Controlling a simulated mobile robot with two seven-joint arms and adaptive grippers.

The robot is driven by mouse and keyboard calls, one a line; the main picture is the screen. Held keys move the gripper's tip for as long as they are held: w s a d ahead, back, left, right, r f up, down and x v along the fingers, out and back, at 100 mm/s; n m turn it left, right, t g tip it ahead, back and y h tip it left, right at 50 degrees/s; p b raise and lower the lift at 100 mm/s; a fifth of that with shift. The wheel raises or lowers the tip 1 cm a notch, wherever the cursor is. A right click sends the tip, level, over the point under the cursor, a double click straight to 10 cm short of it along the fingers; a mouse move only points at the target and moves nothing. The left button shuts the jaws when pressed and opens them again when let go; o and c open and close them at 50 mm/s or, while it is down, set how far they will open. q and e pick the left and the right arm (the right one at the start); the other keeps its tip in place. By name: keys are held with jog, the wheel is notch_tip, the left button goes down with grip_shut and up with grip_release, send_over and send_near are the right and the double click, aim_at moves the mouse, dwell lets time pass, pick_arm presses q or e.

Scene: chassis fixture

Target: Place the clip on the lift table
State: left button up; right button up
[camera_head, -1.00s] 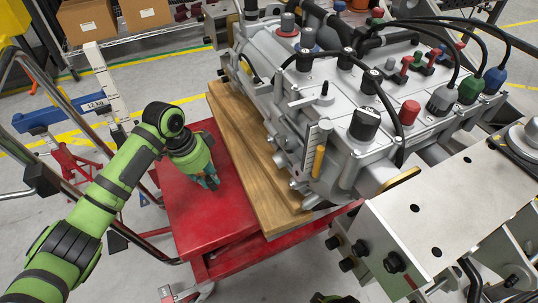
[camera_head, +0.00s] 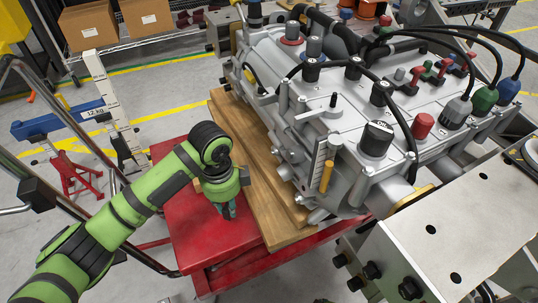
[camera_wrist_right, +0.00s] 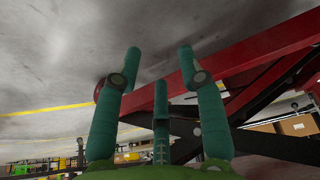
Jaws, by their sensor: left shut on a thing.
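The lift table (camera_head: 195,240) is red, with a flat top, left of the engine-like assembly. My left gripper (camera_head: 228,211) points down over its top, close to the wooden boards, with its fingertips near or at the red surface; I cannot tell whether they touch. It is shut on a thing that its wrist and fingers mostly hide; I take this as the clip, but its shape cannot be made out. My right gripper (camera_wrist_right: 160,65) is open and empty in the right wrist view, fingers spread, below a red beam of the lift table (camera_wrist_right: 260,55).
Wooden boards (camera_head: 262,190) lie on the table's right part, beside the large grey assembly (camera_head: 330,120). A metal block (camera_head: 440,240) stands at the lower right. The table's front left is clear.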

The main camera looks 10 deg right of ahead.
pick_arm(q)
jog(key=shift+s, duration=0.3)
jog(key=shift+a+f, duration=0.15)
jog(key=shift+a, duration=0.05)
jog(key=w+a+f, duration=0.1)
jog(key=a+f, duration=0.1)
jog(key=a, duration=0.1)
jog(key=w+a+f+b, duration=0.1)
jog(key=a+f, duration=0.1)
jog(key=a, duration=0.2)
jog(key=w+a+f+b, duration=0.1)
jog(key=a+f, duration=0.1)
jog(key=a, duration=0.1)
jog(key=shift+a+f, duration=0.35)
jog(key=shift+a, duration=0.05)
notch_tip(320, 180, down, 3)
jog(key=shift+f+b, duration=0.2)
jog(key=shift+b, duration=0.25)
jog(key=shift+f, duration=0.3)
pick_arm(e)
jog(key=shift+s+a+r+g, duration=0.25)
jog(key=shift+s+r+g, duration=0.2)
jog(key=shift+s+g, duration=0.2)
pick_arm(q)
jog(key=o, duration=0.5)
jog(key=shift+f, duration=0.15)
jog(key=o, duration=0.4)
